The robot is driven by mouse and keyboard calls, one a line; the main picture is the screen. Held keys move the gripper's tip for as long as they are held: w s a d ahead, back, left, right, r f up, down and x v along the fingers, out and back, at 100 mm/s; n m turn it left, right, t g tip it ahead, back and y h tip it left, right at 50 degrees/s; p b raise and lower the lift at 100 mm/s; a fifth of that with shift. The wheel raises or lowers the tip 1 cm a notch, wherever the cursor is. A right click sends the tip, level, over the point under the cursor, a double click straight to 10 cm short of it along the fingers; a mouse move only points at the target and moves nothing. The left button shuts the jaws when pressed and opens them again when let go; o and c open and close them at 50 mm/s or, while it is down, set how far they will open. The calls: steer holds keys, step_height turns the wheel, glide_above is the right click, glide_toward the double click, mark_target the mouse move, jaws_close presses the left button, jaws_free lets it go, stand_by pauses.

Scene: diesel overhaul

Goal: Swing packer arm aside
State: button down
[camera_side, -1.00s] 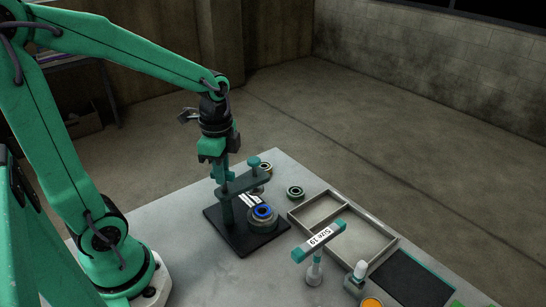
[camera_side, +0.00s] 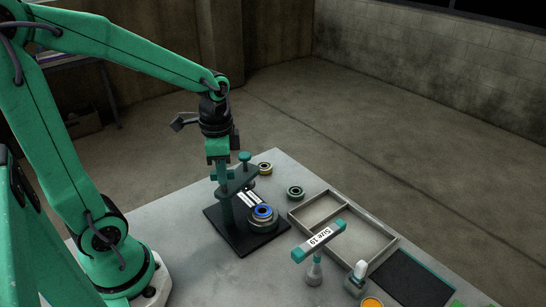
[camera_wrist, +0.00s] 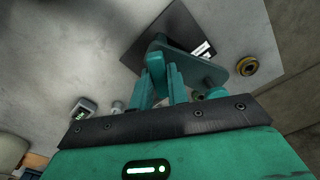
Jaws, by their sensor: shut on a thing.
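The teal packer arm (camera_side: 238,180) sits on a post on a dark base plate (camera_side: 268,236). Its free end carries a round knob (camera_side: 244,157) and points away to the upper right in the side view. My gripper (camera_side: 222,176) points down and is shut on the packer arm near the post; the exact contact is partly hidden. A round housing with a blue ring (camera_side: 263,214) stands on the plate, clear of the packer arm. In the wrist view my gripper (camera_wrist: 162,88) is at the near end of the packer arm (camera_wrist: 198,67).
A yellow-ringed part (camera_side: 265,168) and a green-ringed part (camera_side: 295,192) lie behind the plate. A divided tray (camera_side: 343,212) is to the right. A "Size 19" label bar (camera_side: 319,241), a bottle (camera_side: 314,270) and a dark mat (camera_side: 412,279) are nearer the camera.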

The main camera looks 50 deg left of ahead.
steer(key=shift+n, duration=0.9)
steer(key=n, duration=0.3)
stand_by(0.3)
steer(key=c, duration=1.4)
jaws_free()
steer(key=shift+o, duration=0.2)
steer(key=shift+r, duration=2.75)
